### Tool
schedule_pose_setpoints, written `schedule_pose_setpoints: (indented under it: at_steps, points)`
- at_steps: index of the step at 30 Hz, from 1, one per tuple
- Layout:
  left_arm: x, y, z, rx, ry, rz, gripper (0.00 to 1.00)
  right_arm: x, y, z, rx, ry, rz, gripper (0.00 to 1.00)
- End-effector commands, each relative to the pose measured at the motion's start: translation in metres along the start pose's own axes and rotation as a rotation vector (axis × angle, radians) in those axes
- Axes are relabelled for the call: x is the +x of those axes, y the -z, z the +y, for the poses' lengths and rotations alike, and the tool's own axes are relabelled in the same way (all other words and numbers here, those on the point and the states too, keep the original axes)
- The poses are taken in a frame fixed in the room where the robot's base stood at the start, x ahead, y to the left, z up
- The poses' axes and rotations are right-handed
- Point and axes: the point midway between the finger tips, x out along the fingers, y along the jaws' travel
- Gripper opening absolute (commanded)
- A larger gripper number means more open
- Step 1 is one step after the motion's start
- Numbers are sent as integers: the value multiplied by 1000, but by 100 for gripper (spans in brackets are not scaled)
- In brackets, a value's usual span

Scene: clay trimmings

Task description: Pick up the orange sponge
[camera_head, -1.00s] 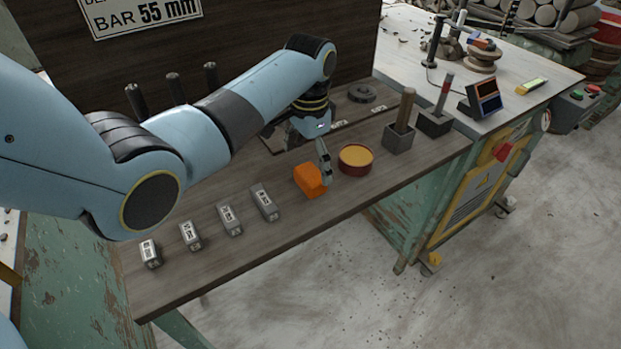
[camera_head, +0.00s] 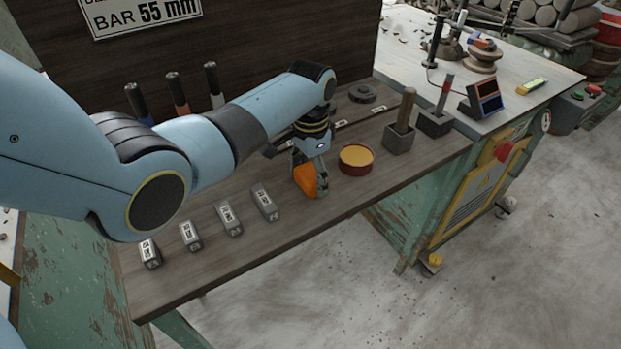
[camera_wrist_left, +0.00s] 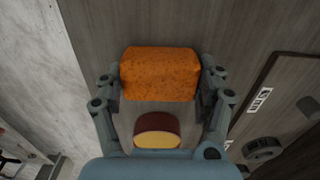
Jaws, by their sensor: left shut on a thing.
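The orange sponge (camera_head: 306,180) is at the front part of the dark wooden bench, left of the round red tin. My left gripper (camera_head: 309,184) reaches down over it and hides part of it. In the left wrist view the sponge (camera_wrist_left: 158,74) sits between the two fingers of my left gripper (camera_wrist_left: 160,82), with a finger against each side. The gripper is shut on it. The sponge seems at or close to the bench top; I cannot tell whether it is touching. My right gripper is not in view.
A round red tin with yellow content (camera_head: 356,160) stands close right of the gripper. Several grey labelled blocks (camera_head: 228,218) stand to the left. A grey holder with a wooden handle (camera_head: 399,138) is farther right. The bench's front edge is near.

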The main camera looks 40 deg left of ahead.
Motion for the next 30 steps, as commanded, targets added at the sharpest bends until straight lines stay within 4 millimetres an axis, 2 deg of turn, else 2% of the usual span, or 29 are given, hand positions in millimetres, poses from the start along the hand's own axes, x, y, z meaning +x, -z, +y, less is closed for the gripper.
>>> schedule_pose_setpoints:
  at_steps: [10, 17, 18, 24, 30]
  points:
    - [-8, 0, 0, 0, 0, 0, 44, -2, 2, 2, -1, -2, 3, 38]
    - [-46, 1, 1, 0, 1, 3, 44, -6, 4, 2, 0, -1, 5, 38]
    - [-48, 6, 13, 2, -3, 4, 44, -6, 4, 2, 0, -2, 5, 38]
    - [-76, 20, 58, 2, -4, 5, 44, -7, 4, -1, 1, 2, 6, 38]
    - [-98, 32, 93, 1, -4, 2, 44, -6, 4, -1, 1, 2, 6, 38]
